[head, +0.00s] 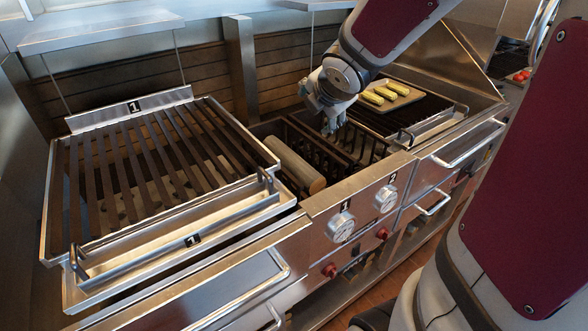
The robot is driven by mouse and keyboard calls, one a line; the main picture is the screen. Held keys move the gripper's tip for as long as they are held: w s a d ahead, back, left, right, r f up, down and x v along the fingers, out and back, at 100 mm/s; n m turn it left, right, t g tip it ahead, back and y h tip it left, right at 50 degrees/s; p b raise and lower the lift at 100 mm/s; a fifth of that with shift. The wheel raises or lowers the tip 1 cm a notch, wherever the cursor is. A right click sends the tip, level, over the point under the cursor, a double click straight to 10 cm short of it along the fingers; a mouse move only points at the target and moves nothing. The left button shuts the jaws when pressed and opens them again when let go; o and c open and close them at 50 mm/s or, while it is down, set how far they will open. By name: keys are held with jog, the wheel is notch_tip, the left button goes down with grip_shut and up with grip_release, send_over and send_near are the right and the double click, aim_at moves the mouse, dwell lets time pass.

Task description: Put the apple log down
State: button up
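The apple log (295,163) is a pale tan-grey cylinder with its cut end facing the front right. It lies in the recessed bay between the two grill tops, close to the right side of the left grill. My gripper (331,122) points down over the dark grates, to the right of the log's far half. It looks apart from the log and I see nothing held in it. The fingers are small and partly hidden, so I cannot tell whether they are open or shut.
The left grill (100,195), marked 1, has a raised steel rim beside the log. Dark upright grates (352,150) fill the bay's right part. A tray (372,107) with corn cobs (384,93) sits on the right grill. Gauges (341,226) and handles line the front.

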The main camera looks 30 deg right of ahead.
jog(key=s+a+r+m+g+y, duration=0.1)
jog(key=s+a+r+m+y, duration=0.1)
jog(key=s+a+m, duration=0.7)
jog(key=s+a+r+m+g+y, duration=0.1)
jog(key=s+a+r+m+g, duration=0.1)
jog(key=s+a+m, duration=0.8)
jog(key=shift+s+m+y, duration=0.4)
jog(key=shift+s+m, duration=0.1)
jog(key=shift+s, duration=0.35)
jog(key=shift+a, duration=0.15)
